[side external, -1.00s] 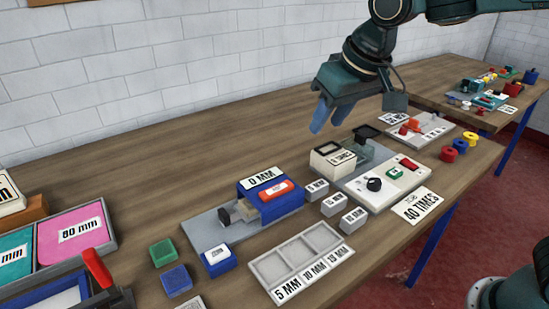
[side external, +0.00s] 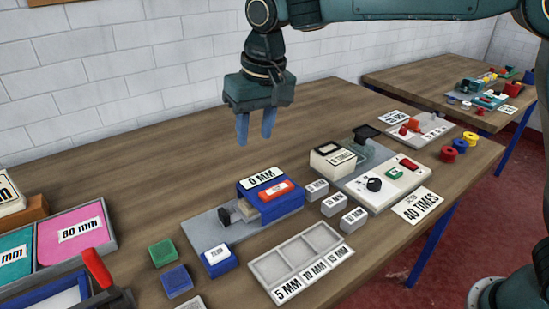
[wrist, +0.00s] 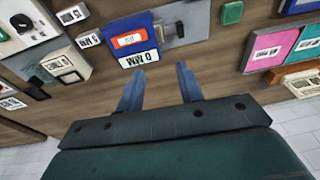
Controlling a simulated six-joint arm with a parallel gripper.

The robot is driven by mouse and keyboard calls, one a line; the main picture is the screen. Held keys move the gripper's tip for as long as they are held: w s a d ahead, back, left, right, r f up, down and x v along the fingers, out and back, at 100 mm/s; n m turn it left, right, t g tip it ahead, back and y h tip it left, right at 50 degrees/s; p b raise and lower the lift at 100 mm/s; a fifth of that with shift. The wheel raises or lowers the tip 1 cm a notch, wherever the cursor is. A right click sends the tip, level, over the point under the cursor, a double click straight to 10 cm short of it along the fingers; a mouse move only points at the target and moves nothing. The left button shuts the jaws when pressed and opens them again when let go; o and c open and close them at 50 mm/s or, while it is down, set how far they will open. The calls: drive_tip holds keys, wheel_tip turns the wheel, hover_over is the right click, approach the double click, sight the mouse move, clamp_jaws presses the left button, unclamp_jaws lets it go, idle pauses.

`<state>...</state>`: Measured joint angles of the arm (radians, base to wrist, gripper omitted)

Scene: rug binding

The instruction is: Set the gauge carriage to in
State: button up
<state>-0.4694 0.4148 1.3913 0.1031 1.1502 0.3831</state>
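The gauge is a blue block (side external: 280,207) on a grey base plate (side external: 205,232), with a white "0 MM" label (side external: 264,178) on top and a red part (side external: 275,190) with a small white label. A dark knob on a light stem (side external: 226,215) sticks out of its left side over the plate. I cannot tell which part is the carriage. In the wrist view the blue block (wrist: 113,37) lies just beyond my fingers. My gripper (side external: 256,140) is open and empty, fingers pointing down, above and behind the gauge. It also shows in the wrist view (wrist: 158,80).
A counter unit (side external: 385,187) and small grey blocks (side external: 333,204) stand right of the gauge. A sectioned grey tray (side external: 270,268) lies in front. Green (side external: 162,252) and blue (side external: 176,280) blocks sit left. The bench (side external: 150,185) behind the gauge is bare.

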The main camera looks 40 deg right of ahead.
drive_tip(key=g, duration=0.2)
hover_over(223, 212)
wheel_tip(223, 212, down, 7)
drive_tip(key=shift+r+h, duration=0.1)
drive_tip(key=shift+h, duration=0.2)
wheel_tip(223, 212, down, 14)
drive_tip(key=shift+r, duration=0.1)
idle(0.4)
drive_tip(key=shift+c, duration=0.5)
clamp_jaws()
